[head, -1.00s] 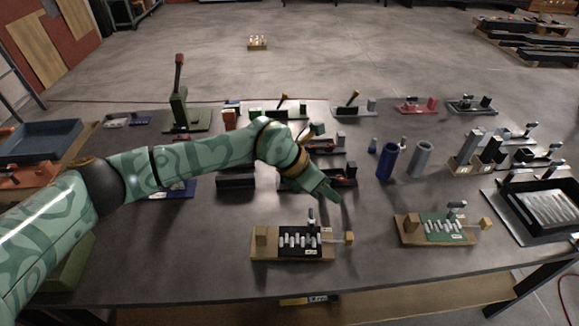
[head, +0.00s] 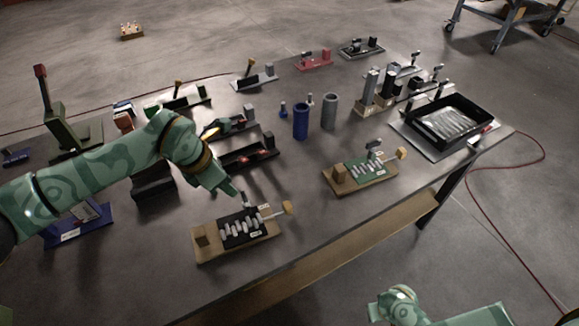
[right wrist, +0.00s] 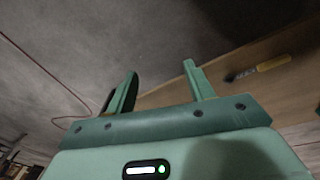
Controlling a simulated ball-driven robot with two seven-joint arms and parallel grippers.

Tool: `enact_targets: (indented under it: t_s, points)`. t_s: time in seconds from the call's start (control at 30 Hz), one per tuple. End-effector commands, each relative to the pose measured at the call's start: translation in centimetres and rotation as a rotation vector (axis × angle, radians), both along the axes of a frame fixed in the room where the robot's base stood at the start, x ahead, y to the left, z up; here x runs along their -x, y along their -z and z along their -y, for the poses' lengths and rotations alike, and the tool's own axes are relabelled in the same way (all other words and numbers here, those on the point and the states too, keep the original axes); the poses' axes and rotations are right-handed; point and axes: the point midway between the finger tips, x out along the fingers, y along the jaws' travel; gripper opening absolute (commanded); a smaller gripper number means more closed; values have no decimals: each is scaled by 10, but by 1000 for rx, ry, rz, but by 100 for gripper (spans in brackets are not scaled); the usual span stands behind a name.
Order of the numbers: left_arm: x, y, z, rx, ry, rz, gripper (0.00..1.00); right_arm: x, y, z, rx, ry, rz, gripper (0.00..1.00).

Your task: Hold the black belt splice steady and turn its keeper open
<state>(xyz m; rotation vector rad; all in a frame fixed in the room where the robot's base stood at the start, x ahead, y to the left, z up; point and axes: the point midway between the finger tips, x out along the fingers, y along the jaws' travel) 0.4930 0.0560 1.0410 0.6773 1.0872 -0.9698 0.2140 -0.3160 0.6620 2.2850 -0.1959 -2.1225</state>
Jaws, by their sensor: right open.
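The black belt splice (head: 237,232) with pale rollers lies on a wooden board on the table in the head view. A wooden block (head: 203,240) stands at its left end, and a rod with a wooden knob (head: 288,208) sticks out at its right. A small metal lever (head: 247,202) stands at its back edge. My left gripper (head: 237,193) points down right behind the splice, close to the lever; its jaw gap and any contact are unclear. My right gripper (right wrist: 160,68) is open and empty in the right wrist view, away from the splice.
A similar green splice (head: 365,168) sits on a board to the right. Blue (head: 301,122) and grey (head: 329,112) cylinders stand behind. A black tray (head: 450,122) is at the table's right end. A wooden shelf (head: 330,245) runs below the front edge.

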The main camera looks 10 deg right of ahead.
Motion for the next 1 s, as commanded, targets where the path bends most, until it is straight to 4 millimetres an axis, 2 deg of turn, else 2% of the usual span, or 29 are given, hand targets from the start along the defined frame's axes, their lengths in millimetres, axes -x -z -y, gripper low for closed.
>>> enact_targets:
  t_s: [0.03,0.1,0.17,0.27,0.33,0.37,0.4,0.47,0.5,0.6,0.7,0.8,0.9,1.0]
  points:
    - [0,0,0,0,0,0,36,-33,-21,10,5,57,16,53]
    - [0,0,0,0,0,0,36,-71,-53,23,8,138,23,53]
    - [0,0,0,1,0,0,36,-100,-83,32,10,204,32,53]
    - [0,0,0,1,0,0,36,-142,-140,47,15,302,50,53]
    - [0,0,0,1,0,0,36,-171,-182,44,4,398,62,53]
    - [0,0,0,1,0,0,36,-183,-198,36,-12,455,62,53]
    - [0,0,0,1,0,0,36,-197,-213,15,-39,543,53,53]
    - [0,0,0,1,0,0,36,-214,-230,-20,-77,669,32,53]
    - [0,0,0,1,0,0,36,-226,-241,-44,-98,748,17,53]
    - [0,0,0,1,0,0,36,-249,-274,-101,-131,923,-11,53]
    - [0,0,0,1,0,0,36,-267,-309,-147,-142,1060,-21,53]
    - [0,0,0,1,0,0,36,-278,-340,-182,-143,1161,-19,53]
    - [0,0,0,1,0,0,36,-284,-363,-203,-139,1231,-7,53]
    - [0,0,0,1,0,0,36,-287,-375,-215,-136,1270,2,53]
